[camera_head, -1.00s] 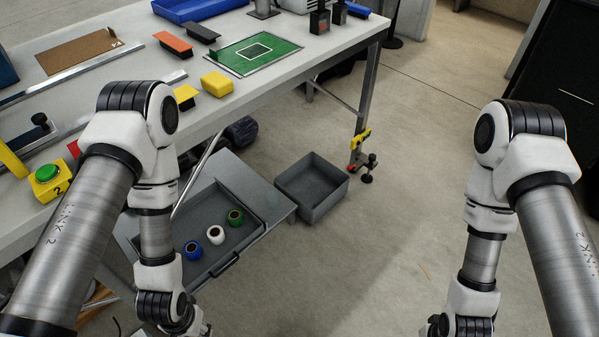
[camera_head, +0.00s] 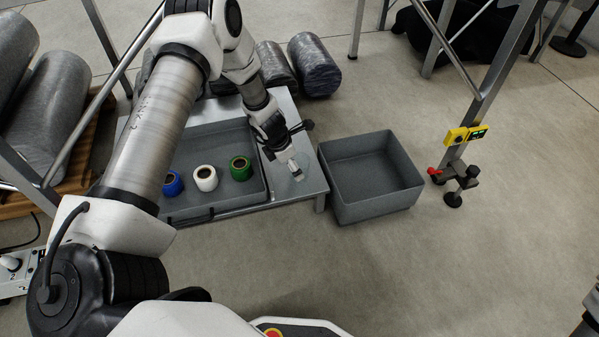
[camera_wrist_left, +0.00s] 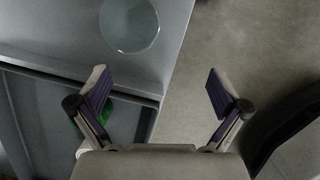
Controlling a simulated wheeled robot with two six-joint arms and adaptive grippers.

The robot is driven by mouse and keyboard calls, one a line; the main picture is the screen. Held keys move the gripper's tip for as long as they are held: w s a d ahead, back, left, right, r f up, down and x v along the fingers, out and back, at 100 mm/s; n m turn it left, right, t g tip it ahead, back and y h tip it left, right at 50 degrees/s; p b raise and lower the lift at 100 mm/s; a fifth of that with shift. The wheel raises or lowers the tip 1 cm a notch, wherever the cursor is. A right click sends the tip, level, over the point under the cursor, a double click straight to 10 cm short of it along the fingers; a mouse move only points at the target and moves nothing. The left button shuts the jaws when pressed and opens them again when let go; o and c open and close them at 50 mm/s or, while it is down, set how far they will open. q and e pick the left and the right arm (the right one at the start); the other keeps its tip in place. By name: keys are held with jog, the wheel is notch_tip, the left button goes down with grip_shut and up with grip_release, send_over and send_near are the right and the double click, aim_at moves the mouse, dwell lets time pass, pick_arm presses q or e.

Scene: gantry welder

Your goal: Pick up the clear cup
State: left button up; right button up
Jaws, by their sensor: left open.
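The clear cup shows in the left wrist view (camera_wrist_left: 130,26) as a round, see-through shape on the grey low table, close to its edge. In the head view it is faint (camera_head: 303,168) and partly hidden behind my left gripper. My left gripper (camera_head: 294,167) is over the low table's right end, beside the tray. In the left wrist view its fingers (camera_wrist_left: 158,88) are apart with nothing between them. The cup lies beyond the fingertips, toward the left finger's side. My right gripper is out of view.
The grey tray (camera_head: 262,192) holds a blue, a white (camera_head: 205,178) and a green roll (camera_head: 240,168). An empty grey bin (camera_head: 345,212) stands just right of the low table. A table leg with a yellow device (camera_head: 456,136) stands farther right. Wrapped rolls (camera_head: 315,65) lie behind.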

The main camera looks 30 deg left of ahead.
aim_at(299, 163)
pick_arm(q)
jog(key=w+f+b, duration=0.1)
jog(key=w+f, duration=0.1)
jog(key=w+a+f+n+b, duration=0.1)
jog(key=w+f+b, duration=0.1)
jog(key=w+f+n+t+b, duration=0.1)
jog(key=w+f, duration=0.1)
jog(key=shift+w+a+f+b, duration=0.15)
jog(key=shift+f+b, duration=0.2)
jog(key=shift+f, duration=0.05)
jog(key=shift+r, duration=0.15)
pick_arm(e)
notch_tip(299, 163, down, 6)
pick_arm(q)
jog(key=c, duration=1.2)
